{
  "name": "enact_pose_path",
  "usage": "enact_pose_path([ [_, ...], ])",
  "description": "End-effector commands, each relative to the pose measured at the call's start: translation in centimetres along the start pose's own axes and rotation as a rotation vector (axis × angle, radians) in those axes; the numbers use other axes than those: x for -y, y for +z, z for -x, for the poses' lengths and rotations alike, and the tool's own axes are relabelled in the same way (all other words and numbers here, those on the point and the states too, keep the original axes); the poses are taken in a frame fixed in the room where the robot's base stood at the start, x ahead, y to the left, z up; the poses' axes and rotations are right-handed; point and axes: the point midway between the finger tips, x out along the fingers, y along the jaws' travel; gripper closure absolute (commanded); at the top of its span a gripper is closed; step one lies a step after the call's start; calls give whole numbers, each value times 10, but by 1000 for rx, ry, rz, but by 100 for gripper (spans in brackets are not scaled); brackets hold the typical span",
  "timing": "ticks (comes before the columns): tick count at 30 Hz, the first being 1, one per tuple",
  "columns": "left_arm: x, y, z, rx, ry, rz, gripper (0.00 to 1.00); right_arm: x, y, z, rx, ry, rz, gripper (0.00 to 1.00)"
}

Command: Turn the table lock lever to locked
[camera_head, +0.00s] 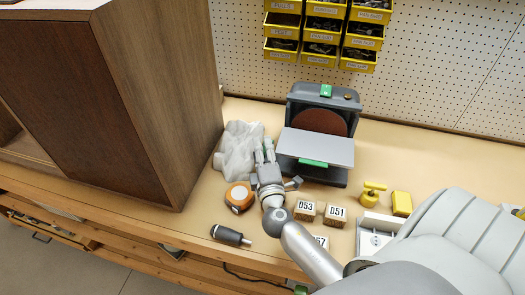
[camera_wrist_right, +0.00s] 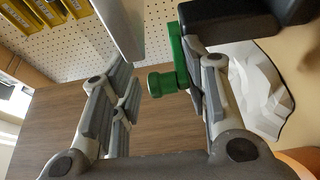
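The grey disc sander (camera_head: 350,112) stands on the bench with a round brown disc and a flat grey table plate (camera_head: 325,148) in front of it. In the right wrist view a green lever (camera_wrist_right: 181,62) with a round green knob (camera_wrist_right: 160,83) shows between my fingers, close to the right-hand finger. I cannot tell if they touch. My right gripper (camera_head: 264,150) is open beside the left edge of the table plate; its open fingers also show in the right wrist view (camera_wrist_right: 165,95). In the head view the lever is not clearly seen. My left gripper is out of view.
A crumpled whitish sheet (camera_head: 237,148) and an orange tape measure (camera_head: 239,197) lie left of my gripper. Numbered blocks (camera_head: 305,209), a yellow valve-like piece (camera_head: 372,192) and a black-handled tool (camera_head: 230,235) lie nearby. A tall wooden cabinet (camera_head: 160,90) stands left.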

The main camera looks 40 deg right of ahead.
Motion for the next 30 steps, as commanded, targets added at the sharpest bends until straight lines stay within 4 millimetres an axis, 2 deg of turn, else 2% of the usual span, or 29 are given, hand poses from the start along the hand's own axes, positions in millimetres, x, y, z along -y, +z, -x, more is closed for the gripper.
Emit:
enact_pose_path([
  [7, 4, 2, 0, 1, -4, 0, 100, 2, 0, 2, 0, -4, 0, 59],
  [10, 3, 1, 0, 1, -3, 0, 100, 2, 0, 10, -1, -5, -1, 59],
  [24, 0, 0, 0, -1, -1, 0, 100, 2, 0, 98, -1, -6, 1, 59],
  [30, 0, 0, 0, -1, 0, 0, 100, 1, 0, 118, 0, -3, -1, 59],
])
